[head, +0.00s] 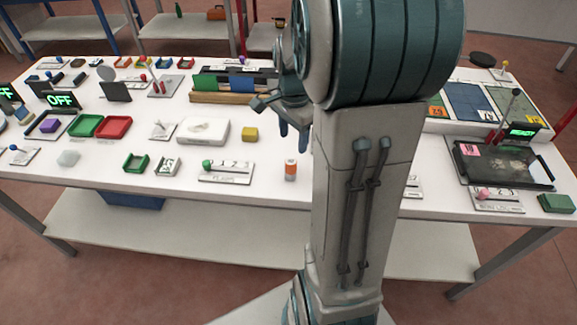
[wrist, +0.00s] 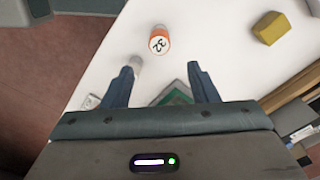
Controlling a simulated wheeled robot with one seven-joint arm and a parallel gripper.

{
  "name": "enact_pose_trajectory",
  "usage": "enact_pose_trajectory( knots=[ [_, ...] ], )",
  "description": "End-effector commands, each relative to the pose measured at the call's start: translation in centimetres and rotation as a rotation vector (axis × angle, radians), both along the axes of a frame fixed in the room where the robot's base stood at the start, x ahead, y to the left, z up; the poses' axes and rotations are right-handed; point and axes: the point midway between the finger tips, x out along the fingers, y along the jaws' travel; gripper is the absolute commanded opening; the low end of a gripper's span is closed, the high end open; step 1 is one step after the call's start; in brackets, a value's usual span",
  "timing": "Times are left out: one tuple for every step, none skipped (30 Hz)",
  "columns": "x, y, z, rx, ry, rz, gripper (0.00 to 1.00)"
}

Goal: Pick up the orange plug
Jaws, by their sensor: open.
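The orange plug (head: 291,170) is a short upright cylinder, orange with a white band, near the front edge of the white table. In the wrist view the plug (wrist: 159,39) shows its white top marked 32, ahead of my fingertips. My gripper (wrist: 161,77) is open with nothing held between its fingers. The plug is beyond the fingertips, roughly in line with the gap. In the head view my gripper (head: 292,128) hangs above the table, behind the plug in the picture. My arm hides the table to the right of the plug.
A yellow block (head: 250,134) stands behind and left of the plug; it also shows in the wrist view (wrist: 271,28). A plate with a green-knobbed lever (head: 226,172) lies left of it. A pale object (wrist: 136,66) is by my left finger. Bare table surrounds the plug.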

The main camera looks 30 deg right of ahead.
Motion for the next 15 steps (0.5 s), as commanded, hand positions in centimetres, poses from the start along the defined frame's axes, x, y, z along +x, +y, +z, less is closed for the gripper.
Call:
enact_pose_trajectory(
  knots=[
    [-0.1, 0.0, -1.1, 0.002, 0.004, 0.000, 0.54],
    [-0.1, 0.0, -1.7, 0.002, 0.004, 0.000, 0.54],
    [-0.1, 0.0, -2.4, 0.001, 0.003, 0.000, 0.54],
    [-0.1, 0.0, -2.8, 0.001, 0.003, 0.000, 0.54],
    [-0.1, 0.0, -3.2, 0.001, 0.002, 0.000, 0.54],
    [-0.1, 0.0, -3.7, 0.002, 0.002, 0.000, 0.54],
    [-0.1, 0.0, -3.9, 0.001, 0.002, 0.001, 0.54],
    [-0.1, 0.0, -4.1, 0.000, 0.001, 0.001, 0.54],
    [0.0, 0.0, -4.3, 0.000, -0.001, 0.001, 0.54],
    [-0.1, 0.0, -4.4, 0.000, -0.001, 0.001, 0.54],
    [-0.1, 0.1, -4.6, 0.000, 0.000, 0.002, 0.54],
    [-0.1, 0.1, -4.9, 0.001, 0.001, 0.002, 0.54],
    [-0.1, 0.2, -5.2, 0.001, 0.001, 0.002, 0.54],
    [-0.2, 0.3, -5.6, 0.001, 0.003, 0.002, 0.54],
    [-0.2, 0.5, -6.2, 0.001, 0.003, 0.003, 0.54]
  ],
)
